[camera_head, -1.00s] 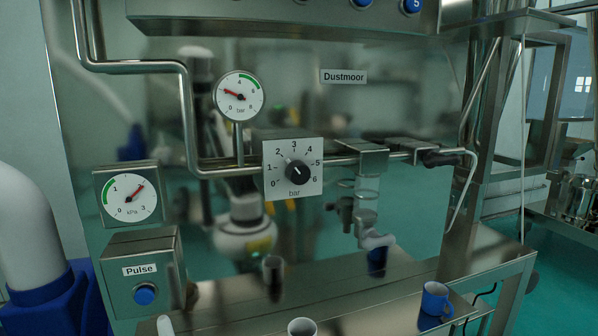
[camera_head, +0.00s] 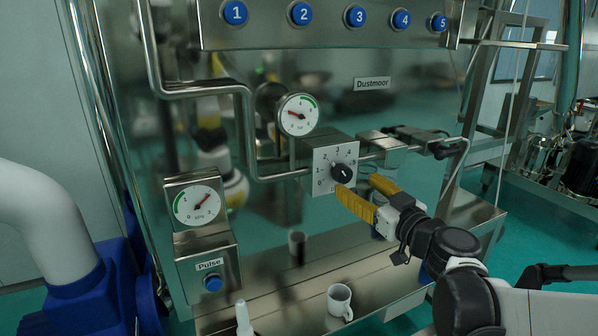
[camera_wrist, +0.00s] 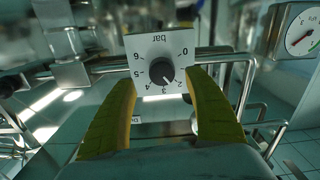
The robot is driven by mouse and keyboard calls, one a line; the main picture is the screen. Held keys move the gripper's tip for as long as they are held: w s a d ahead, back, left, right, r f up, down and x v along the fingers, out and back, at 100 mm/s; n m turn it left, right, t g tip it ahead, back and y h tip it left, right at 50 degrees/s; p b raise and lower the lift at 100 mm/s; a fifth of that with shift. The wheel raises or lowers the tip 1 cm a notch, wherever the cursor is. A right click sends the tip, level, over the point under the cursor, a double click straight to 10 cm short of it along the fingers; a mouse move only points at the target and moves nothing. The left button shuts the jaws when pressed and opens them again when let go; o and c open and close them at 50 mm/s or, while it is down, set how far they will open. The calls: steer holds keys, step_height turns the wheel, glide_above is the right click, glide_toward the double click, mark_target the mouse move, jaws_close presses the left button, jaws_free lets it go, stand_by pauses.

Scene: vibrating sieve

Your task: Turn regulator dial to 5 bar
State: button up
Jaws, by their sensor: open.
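The regulator dial is a black round knob (camera_head: 343,173) on a white plate (camera_head: 322,185) marked 0 to 6 bar. In the wrist view the fingers (camera_wrist: 163,80) spread on either side of the knob, with visible gaps; contact is not seen. The round bar gauge (camera_head: 298,115) above has a red needle on the low side.
Pipes (camera_head: 200,90) run around the plate, and a metal valve block (camera_head: 382,143) sits just right of it. A kPa gauge (camera_head: 197,204) and Pulse button (camera_head: 212,283) are at left. A white mug (camera_head: 340,300) stands on the shelf below. Numbered blue buttons (camera_head: 301,13) line the top.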

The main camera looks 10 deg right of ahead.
mark_target(346, 178)
steer(key=x, duration=0.7)
steer(key=shift+s+a, duration=0.1)
steer(key=shift+c, duration=0.6)
steer(key=c, duration=1.1)
